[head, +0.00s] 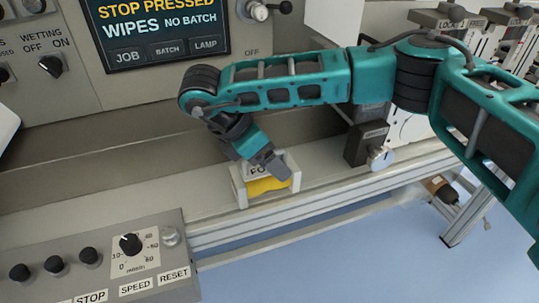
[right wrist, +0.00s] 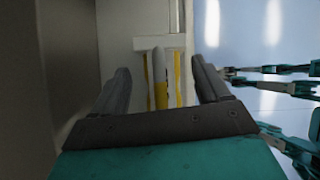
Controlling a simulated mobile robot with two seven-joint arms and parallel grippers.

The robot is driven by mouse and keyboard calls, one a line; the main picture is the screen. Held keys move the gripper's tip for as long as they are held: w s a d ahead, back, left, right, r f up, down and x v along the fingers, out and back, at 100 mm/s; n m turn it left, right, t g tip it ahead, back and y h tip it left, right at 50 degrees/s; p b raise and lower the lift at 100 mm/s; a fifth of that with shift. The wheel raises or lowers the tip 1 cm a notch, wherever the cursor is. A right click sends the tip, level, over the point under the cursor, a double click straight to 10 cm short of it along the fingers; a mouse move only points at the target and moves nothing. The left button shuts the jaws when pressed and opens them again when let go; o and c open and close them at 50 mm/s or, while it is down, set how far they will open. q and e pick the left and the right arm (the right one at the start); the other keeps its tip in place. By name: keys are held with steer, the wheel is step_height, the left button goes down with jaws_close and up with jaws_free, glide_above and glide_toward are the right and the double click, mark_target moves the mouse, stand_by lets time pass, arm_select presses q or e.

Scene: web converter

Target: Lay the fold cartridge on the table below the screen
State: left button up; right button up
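The fold cartridge, a whitish block with a yellow front (head: 268,186) and a partly hidden label starting "FO", is on the pale table (head: 130,205) below the screen (head: 155,30). White end walls stand at its sides; I cannot tell if they belong to it. My right gripper (head: 268,168) reaches down over it and hides part of its top. In the right wrist view my right gripper (right wrist: 161,85) is open, with its fingers apart on either side of the cartridge's yellow and white parts (right wrist: 161,78). Gaps show beside both fingers. My left gripper is not identifiable.
A control box (head: 95,262) with knobs stands at the front left. A dark block with a round knob (head: 368,145) stands right of the cartridge. The machine wall rises close behind. The table between control box and cartridge is clear; its front edge drops to blue floor.

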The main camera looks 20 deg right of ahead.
steer(key=o, duration=0.4)
steer(key=shift+c, duration=0.2)
steer(key=v, duration=1.2)
